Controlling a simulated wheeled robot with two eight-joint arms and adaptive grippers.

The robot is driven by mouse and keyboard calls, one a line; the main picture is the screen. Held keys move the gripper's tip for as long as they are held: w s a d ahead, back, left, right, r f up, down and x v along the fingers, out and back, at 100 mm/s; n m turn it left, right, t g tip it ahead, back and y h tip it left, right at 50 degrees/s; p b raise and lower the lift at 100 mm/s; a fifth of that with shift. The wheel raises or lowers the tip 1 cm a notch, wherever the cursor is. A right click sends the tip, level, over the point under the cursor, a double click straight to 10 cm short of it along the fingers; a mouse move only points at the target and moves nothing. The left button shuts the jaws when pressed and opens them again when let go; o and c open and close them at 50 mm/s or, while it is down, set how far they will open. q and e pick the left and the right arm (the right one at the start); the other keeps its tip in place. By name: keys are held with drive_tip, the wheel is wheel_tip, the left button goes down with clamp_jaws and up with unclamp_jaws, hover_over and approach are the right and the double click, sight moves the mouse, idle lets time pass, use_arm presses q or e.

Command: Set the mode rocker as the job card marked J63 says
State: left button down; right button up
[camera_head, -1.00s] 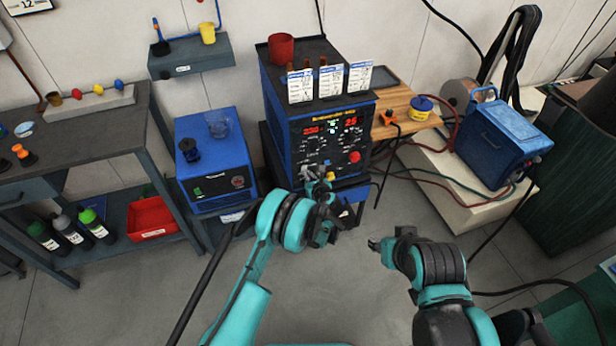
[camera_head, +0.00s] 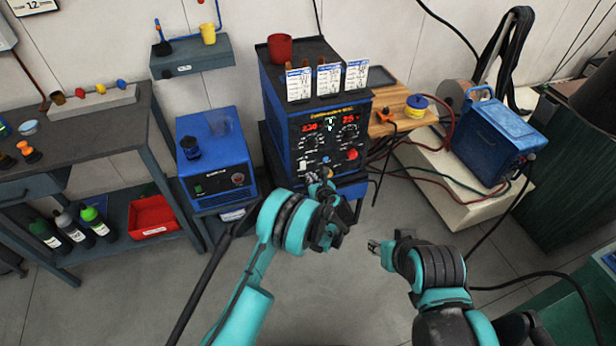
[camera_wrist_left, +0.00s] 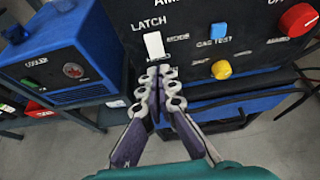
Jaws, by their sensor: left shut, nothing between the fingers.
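The blue and black welder (camera_head: 278,105) stands at the back middle with lit red displays. Its white mode rocker (camera_head: 303,165) is low on the front panel; in the left wrist view the rocker (camera_wrist_left: 154,45) sits below the word LATCH, with its lower label partly hidden. My left gripper (camera_head: 314,181) is shut and empty just below the rocker; its fingertips (camera_wrist_left: 160,82) look apart from it. Three job cards, left (camera_head: 299,85), middle (camera_head: 328,79) and right (camera_head: 357,74), stand on the welder; their marks are too small to read. My right gripper (camera_head: 375,246) is off to the right, its jaws unclear.
In the left wrist view a blue gas test button (camera_wrist_left: 218,30), a yellow knob (camera_wrist_left: 221,69) and a red knob (camera_wrist_left: 298,19) are right of the rocker. The blue cooler (camera_head: 214,155) stands left of the welder. The floor in front is clear.

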use_arm(q)
drive_tip(key=p+v, duration=0.2)
drive_tip(key=v, duration=0.6)
drive_tip(key=shift+s+d+r+p, duration=0.25)
drive_tip(key=shift+r+p, duration=0.05)
drive_tip(key=shift+p, duration=0.05)
